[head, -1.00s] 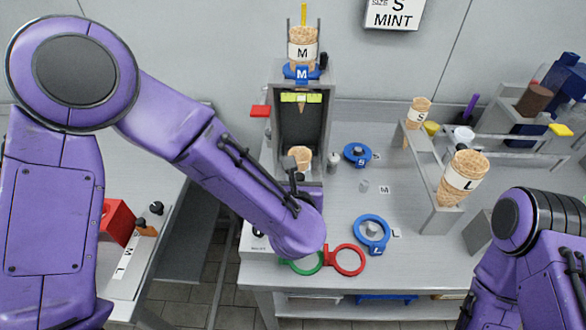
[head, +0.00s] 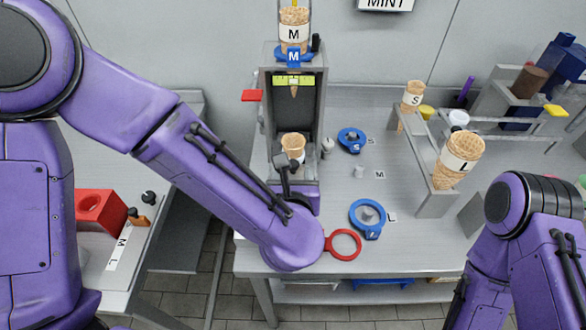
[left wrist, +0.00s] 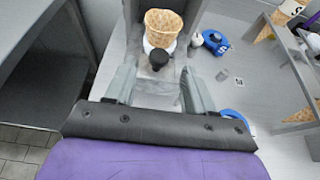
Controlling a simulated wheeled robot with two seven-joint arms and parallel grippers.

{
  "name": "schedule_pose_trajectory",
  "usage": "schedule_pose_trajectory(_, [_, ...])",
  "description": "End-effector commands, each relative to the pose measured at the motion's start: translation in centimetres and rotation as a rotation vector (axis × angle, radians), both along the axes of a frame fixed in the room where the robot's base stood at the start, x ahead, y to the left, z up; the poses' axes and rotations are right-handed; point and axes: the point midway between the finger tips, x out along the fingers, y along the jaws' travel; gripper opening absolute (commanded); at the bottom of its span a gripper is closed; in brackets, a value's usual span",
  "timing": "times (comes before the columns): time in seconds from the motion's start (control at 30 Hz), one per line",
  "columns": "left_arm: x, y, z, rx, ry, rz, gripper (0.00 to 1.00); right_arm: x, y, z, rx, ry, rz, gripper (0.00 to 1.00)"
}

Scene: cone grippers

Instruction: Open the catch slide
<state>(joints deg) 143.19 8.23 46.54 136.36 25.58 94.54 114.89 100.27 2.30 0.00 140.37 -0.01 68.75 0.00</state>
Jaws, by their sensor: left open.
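The dispenser (head: 317,110) is a grey upright frame at the table's left part. A dark knob (left wrist: 158,58) stands on a grey block at its lower front, before a waffle cone (left wrist: 163,25); I cannot tell for sure whether this is the catch slide's handle. The cone also shows in the head view (head: 293,146). My left gripper (left wrist: 160,86) is open and empty, its fingers either side of the knob's near side, apart from it. In the head view my left forearm hides the dispenser's front foot. My right arm shows at the right; its gripper is out of view.
A cone marked M (head: 294,20) sits atop the dispenser, and a red tab (head: 252,95) juts from its left side. Blue rings (head: 367,219) and a red ring (head: 344,245) lie right of my forearm. A rack (head: 437,203) holds cones marked S and L.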

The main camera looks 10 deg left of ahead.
Motion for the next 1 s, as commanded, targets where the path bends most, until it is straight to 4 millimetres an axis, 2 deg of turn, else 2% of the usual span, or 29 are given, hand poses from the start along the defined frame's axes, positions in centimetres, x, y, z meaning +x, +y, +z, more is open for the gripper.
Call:
schedule_pose_trajectory(0.13, [-3.0, -0.6, 1.0, -0.001, -0.001, -0.002, 0.54, 0.0, 0.0, -0.9, 0.0, 0.0, 0.0, 0.43])
schedule_pose_trajectory(0.3, [-4.9, -1.0, 1.9, -0.001, 0.001, 0.0, 0.54, 0.0, 0.0, -1.0, 0.0, 0.0, 0.0, 0.43])
schedule_pose_trajectory(0.83, [-5.1, -1.0, 2.2, 0.0, 0.001, 0.001, 0.54, 0.0, 0.0, -0.9, 0.0, 0.0, 0.0, 0.43])
schedule_pose_trajectory(0.9, [-5.1, -1.0, 3.0, 0.0, 0.001, 0.001, 0.54, 0.0, 0.0, -0.1, 0.0, 0.0, 0.0, 0.43])
schedule_pose_trajectory(1.0, [-5.0, -1.0, 5.3, 0.0, 0.001, 0.001, 0.54, 0.0, 0.0, 2.2, 0.0, 0.0, 0.0, 0.43])
